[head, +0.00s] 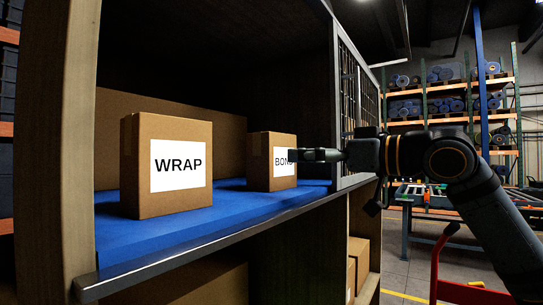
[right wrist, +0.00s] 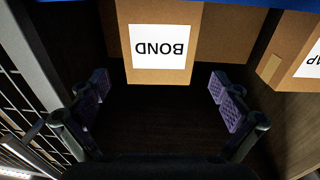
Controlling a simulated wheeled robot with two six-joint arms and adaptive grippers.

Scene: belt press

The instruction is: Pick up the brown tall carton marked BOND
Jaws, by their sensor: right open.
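The brown BOND carton (head: 259,158) stands upright on the blue shelf mat at the right end of the bay. Its white label is partly covered by my right gripper (head: 296,155), which points at it from the right. In the right wrist view the BOND carton (right wrist: 160,72) appears upside down, beyond and between the two spread fingers. My right gripper (right wrist: 160,101) is open and empty, and the fingers do not appear to touch the carton. My left gripper is not in view.
A WRAP carton (head: 140,170) stands left of BOND on the blue mat (head: 150,240), with a gap between them. Wooden side walls, a dark front lip (head: 180,262) and a mesh panel (head: 352,90) bound the bay. More cartons (head: 358,252) sit below.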

